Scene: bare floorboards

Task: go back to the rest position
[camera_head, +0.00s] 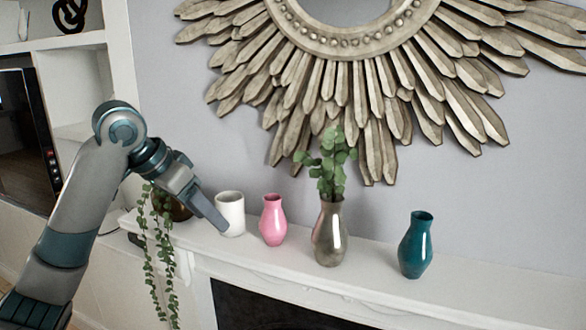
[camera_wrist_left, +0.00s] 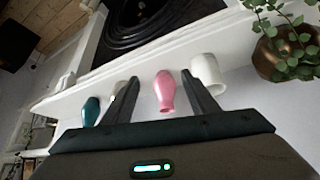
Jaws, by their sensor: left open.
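My left arm comes in from the left of the head view. Its gripper (camera_head: 218,222) is just in front of the white cup (camera_head: 231,212) on the mantel; whether they touch I cannot tell. In the left wrist view the gripper (camera_wrist_left: 159,80) is open, with its two fingers spread and nothing held. A pink vase (camera_wrist_left: 164,90) shows between the fingers, beyond them, and the white cup (camera_wrist_left: 208,72) is beside the right-hand finger. My right gripper is not in view.
The mantel shelf (camera_head: 470,295) also holds the pink vase (camera_head: 273,222), a metallic vase (camera_head: 329,240) with green leaves, a teal vase (camera_head: 416,247) and a trailing plant (camera_head: 160,240). A sunburst mirror (camera_head: 345,45) hangs above. Shelving (camera_head: 75,85) stands at the left. The right end of the mantel is clear.

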